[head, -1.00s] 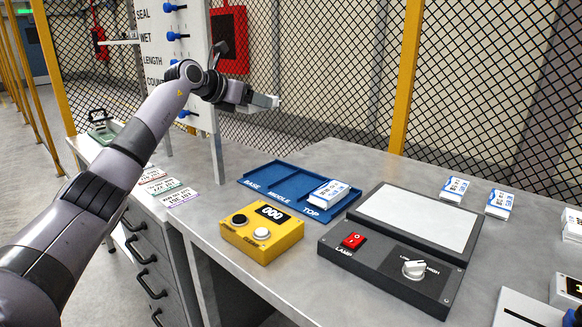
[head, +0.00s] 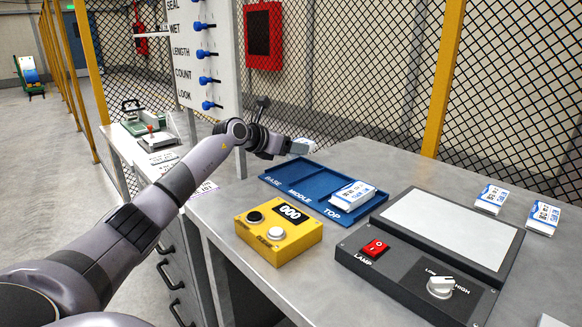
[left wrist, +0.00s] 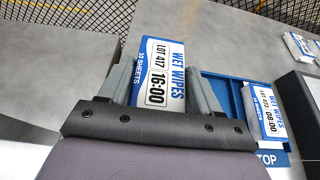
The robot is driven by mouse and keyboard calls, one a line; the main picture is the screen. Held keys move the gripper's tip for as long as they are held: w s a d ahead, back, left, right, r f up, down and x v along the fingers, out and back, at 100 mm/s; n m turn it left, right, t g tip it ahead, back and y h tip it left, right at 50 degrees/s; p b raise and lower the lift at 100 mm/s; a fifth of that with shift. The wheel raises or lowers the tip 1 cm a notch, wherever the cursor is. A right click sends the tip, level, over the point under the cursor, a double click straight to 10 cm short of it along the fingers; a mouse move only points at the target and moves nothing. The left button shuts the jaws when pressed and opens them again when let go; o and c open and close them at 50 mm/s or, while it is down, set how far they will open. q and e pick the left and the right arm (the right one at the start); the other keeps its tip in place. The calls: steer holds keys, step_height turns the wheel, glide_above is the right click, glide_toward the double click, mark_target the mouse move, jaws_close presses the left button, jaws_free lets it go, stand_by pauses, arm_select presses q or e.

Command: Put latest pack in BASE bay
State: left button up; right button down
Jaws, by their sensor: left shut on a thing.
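My left gripper (head: 298,147) is shut on a white and blue wet wipes pack, seen clearly in the left wrist view (left wrist: 160,72). The held pack reads LOT 417, 16:00. In the head view the gripper is by the far edge of the blue tray (head: 285,183), on its BASE and MIDDLE side; its height above the tray is hard to tell. The tray is marked BASE, MIDDLE and TOP. Another pack (head: 352,194), reading 08:00 in the left wrist view (left wrist: 265,112), lies in the TOP bay. BASE and MIDDLE look empty. My right gripper is not in view.
A yellow counter box (head: 278,247) reading 000 stands in front of the tray. A black lamp box (head: 362,262) with a pale panel is to its right. Two more packs (head: 491,198) (head: 543,217) lie at right. A board with blue knobs (head: 207,54) and mesh fence stand behind.

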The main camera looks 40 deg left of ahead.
mark_target(291, 174)
arm_select(q)
steer(key=shift+f, duration=2.8)
steer(key=shift+f+b, duration=0.15)
steer(key=shift+b, duration=0.15)
steer(key=o, duration=0.8)
